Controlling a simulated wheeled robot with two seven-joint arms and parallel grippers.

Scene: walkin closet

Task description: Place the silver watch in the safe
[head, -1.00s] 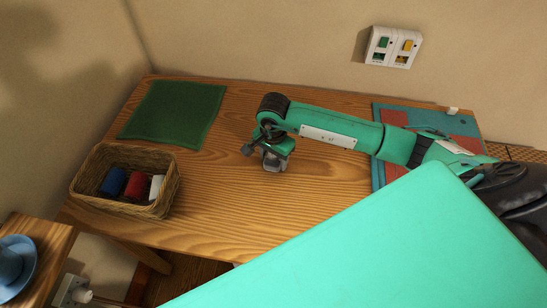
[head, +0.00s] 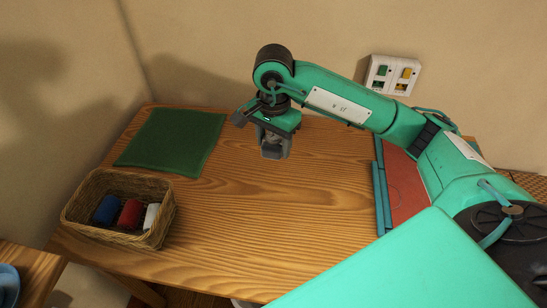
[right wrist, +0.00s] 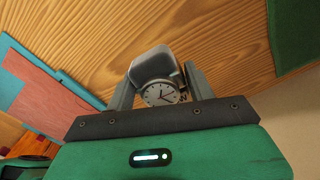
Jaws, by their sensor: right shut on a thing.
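The silver watch (right wrist: 160,94) has a white round dial and sits between the fingers of my right gripper in the right wrist view. My right gripper (head: 274,150) is shut on it and holds it above the wooden table in the head view. A grey rounded part (right wrist: 152,66) shows beside the dial; I cannot tell if it is the watch's band. In the head view the watch is mostly hidden by the fingers. The safe is not recognisable in either view. My left gripper is not in view.
A wicker basket (head: 84,192) with blue, red and white rolls stands at the table's left. A green cloth (head: 172,138) lies at the back left. A red and teal mat (head: 405,190) lies at the right. The table's middle (head: 290,205) is clear. A switch panel (head: 393,75) is on the wall.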

